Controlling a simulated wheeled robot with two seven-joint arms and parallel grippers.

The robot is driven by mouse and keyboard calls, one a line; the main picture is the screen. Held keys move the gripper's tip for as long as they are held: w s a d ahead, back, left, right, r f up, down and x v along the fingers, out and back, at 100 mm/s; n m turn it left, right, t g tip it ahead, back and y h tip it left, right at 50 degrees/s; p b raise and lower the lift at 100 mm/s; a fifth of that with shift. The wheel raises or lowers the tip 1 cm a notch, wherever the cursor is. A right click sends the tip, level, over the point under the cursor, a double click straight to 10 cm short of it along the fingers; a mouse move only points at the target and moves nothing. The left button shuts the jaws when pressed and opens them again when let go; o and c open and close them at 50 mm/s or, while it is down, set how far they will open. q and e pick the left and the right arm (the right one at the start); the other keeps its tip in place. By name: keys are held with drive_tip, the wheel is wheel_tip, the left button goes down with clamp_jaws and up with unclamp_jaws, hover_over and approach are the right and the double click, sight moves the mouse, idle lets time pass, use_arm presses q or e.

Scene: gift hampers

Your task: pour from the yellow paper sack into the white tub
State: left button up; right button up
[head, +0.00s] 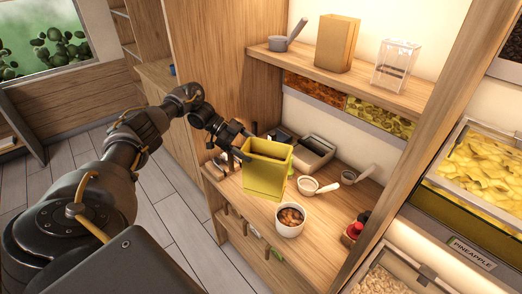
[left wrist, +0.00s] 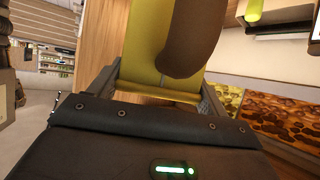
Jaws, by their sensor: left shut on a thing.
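The yellow paper sack (head: 264,178) is held above the wooden counter, a little behind and left of the white tub. It looks roughly upright, with its open top facing up. My left gripper (head: 243,150) is shut on the sack near its upper left side. In the left wrist view the sack (left wrist: 142,50) sits between the fingers (left wrist: 160,92), and a brown area shows at it. The white tub (head: 287,233) stands upright on the counter with dark brown pieces inside. The sack is apart from the tub. My right gripper is in neither view.
A white-rimmed scoop (head: 308,185), a grey tray (head: 305,152) and small red-topped bottles (head: 356,227) stand around the counter. The shelf (head: 345,79) above holds a grey pot (head: 280,43), a tan box (head: 337,42) and a clear container (head: 396,64). A pineapple bin (head: 478,165) is at right.

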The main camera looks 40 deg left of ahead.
use_arm(q)
drive_tip(key=shift+w+r, duration=0.15)
drive_tip(key=shift+r, duration=0.05)
wheel_tip(320, 180, up, 5)
drive_tip(key=p, duration=0.3)
drive_tip(key=shift+f+p, duration=0.1)
drive_tip(key=shift+p, duration=0.2)
idle(1.0)
